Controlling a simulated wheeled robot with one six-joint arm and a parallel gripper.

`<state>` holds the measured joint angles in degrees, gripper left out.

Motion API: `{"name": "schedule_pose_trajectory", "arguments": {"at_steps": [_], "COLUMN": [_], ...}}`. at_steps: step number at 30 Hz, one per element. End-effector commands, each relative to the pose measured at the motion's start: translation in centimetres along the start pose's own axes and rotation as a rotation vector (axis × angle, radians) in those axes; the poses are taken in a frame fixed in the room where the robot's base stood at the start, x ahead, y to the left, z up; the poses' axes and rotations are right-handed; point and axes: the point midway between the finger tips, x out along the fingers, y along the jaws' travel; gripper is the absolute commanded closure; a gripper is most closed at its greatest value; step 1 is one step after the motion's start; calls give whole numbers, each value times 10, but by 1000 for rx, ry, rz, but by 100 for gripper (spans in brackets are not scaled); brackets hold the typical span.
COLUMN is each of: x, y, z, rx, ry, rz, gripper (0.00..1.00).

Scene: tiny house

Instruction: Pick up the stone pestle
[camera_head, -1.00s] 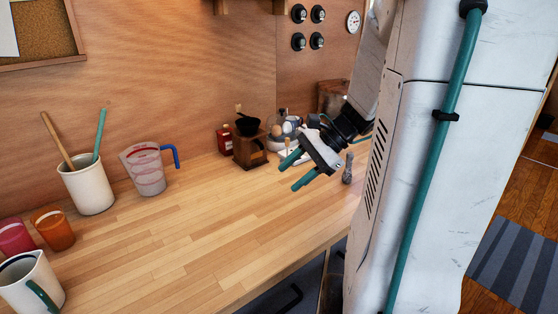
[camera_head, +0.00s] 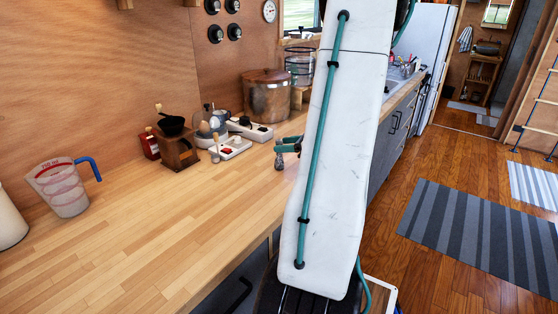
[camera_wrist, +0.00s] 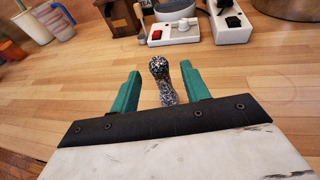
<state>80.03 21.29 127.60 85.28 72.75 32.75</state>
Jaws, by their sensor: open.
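The stone pestle (camera_head: 279,158) is grey and speckled and stands upright on the wooden counter, near its front edge. In the wrist view the pestle (camera_wrist: 162,78) shows between the two green fingers, with its rounded head a little beyond the fingertips. My gripper (camera_wrist: 161,70) is open, one finger on each side of the pestle with some space to each. The lower part of the pestle is hidden by the gripper body. In the head view my gripper (camera_head: 284,144) is at the pestle, partly hidden behind my arm.
A coffee grinder (camera_head: 178,150), a large pot (camera_head: 268,100) and a measuring jug (camera_head: 62,192) stand farther back or left. The counter's front left (camera_head: 150,250) is clear.

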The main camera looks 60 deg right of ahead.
Motion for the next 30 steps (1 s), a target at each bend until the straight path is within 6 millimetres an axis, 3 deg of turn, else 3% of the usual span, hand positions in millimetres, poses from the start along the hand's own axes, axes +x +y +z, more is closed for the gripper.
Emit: {"name": "schedule_pose_trajectory", "arguments": {"at_steps": [9, 17, 22, 30], "x": [42, 45, 45, 44], "y": [0, -1, -1, -1], "z": [4, 4, 4, 5], "rx": [-3, -3, -3, -3], "ry": [1, 1, 1, 1], "rz": [3, 1, 1, 1], "gripper": [54, 54, 98, 100]}}
